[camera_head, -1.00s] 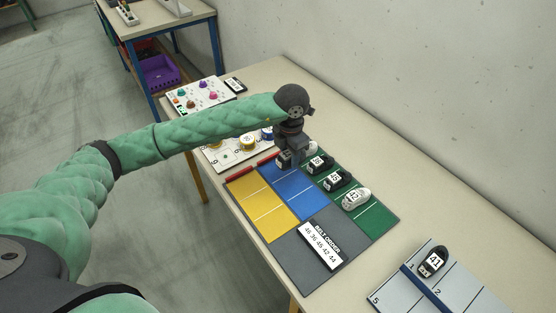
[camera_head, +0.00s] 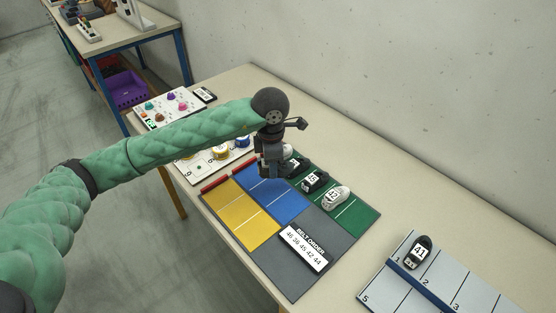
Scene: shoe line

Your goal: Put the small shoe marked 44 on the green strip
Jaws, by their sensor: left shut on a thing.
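My left gripper (camera_head: 268,170) is shut on a small dark shoe, mostly hidden by the fingers, above the far end of the blue strip (camera_head: 285,200). Its number cannot be read. The green strip (camera_head: 361,212) lies just right of the gripper. A row of shoes stands on it: a pale one partly behind the gripper (camera_head: 289,151), a black one (camera_head: 299,164), a black one marked 45 (camera_head: 315,181) and a white one marked 42 (camera_head: 337,196). My right gripper is not in view.
A yellow strip (camera_head: 232,207) and a grey area with a belt order card (camera_head: 304,247), reading 46 36 45 42 44, lie nearby. A numbered rack (camera_head: 385,289) with a black shoe marked 41 (camera_head: 419,251) is at the right. White boards with small items are beyond. The green strip's near end is clear.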

